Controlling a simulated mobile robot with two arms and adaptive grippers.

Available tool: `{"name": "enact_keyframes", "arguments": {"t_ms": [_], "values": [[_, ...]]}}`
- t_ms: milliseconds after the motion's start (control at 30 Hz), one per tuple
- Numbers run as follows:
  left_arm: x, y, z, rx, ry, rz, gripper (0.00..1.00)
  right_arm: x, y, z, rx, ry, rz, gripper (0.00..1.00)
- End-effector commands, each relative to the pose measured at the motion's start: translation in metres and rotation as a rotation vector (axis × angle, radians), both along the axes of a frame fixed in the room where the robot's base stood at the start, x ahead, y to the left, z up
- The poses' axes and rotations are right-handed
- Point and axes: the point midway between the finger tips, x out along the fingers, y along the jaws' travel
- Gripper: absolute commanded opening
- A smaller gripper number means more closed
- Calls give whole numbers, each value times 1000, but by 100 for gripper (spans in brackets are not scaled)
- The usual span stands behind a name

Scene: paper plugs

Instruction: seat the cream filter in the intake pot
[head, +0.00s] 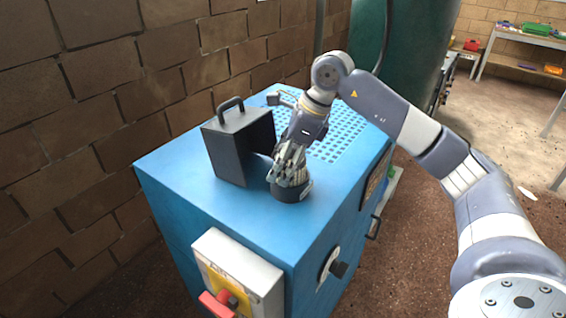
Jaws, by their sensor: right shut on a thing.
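The intake pot (292,192) is a short dark round cup on the blue cabinet top, with a small pale label on its front. My right gripper (288,176) points down at the pot's mouth, its fingers closed at the rim. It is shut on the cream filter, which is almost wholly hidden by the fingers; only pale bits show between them. I cannot tell how deep the filter sits in the pot. My left gripper is not in view.
A dark hood with a handle (226,150) stands just left of the pot, close to my right gripper. The blue cabinet (190,185) has a perforated top behind. A red switch (222,303) is on its front. A brick wall (70,130) runs along the left.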

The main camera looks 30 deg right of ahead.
Motion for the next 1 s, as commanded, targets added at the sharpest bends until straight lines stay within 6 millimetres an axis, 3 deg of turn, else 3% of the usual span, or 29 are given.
{"name": "enact_keyframes", "arguments": {"t_ms": [33,1000], "values": [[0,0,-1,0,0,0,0,-2,2,-6,-1,16,5,32],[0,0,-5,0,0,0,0,0,0,-13,-3,13,1,32]]}}
